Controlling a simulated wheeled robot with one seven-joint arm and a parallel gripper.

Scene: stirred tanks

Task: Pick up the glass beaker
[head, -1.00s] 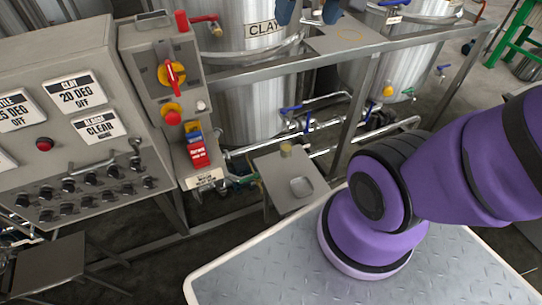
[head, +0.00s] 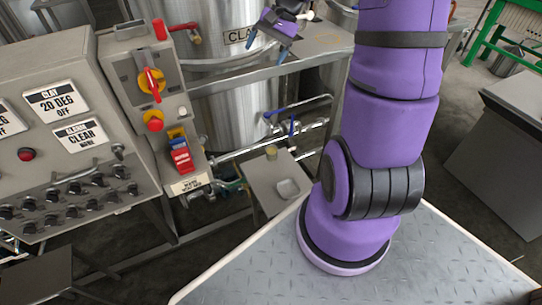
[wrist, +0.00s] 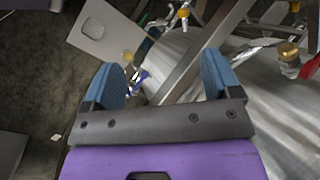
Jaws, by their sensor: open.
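My gripper (head: 267,47) is at the top of the head view, in front of the steel tank. Its blue fingers are apart with nothing between them; they also frame the wrist view (wrist: 160,66). I cannot surely make out a glass beaker. A small yellowish cylinder (head: 271,152) shows at the back edge of a small grey side table (head: 262,182); it is too small to tell whether it is the beaker. A similar yellowish thing (wrist: 128,57) shows near the table (wrist: 90,45) in the wrist view, beyond the left finger. My gripper is well apart from both.
A control panel (head: 60,130) with knobs and a switch box (head: 150,80) stand at the left. A steel tank (head: 225,70), its frame rail (head: 240,75) and pipes lie behind the side table. A grey cabinet (head: 500,150) is at the right.

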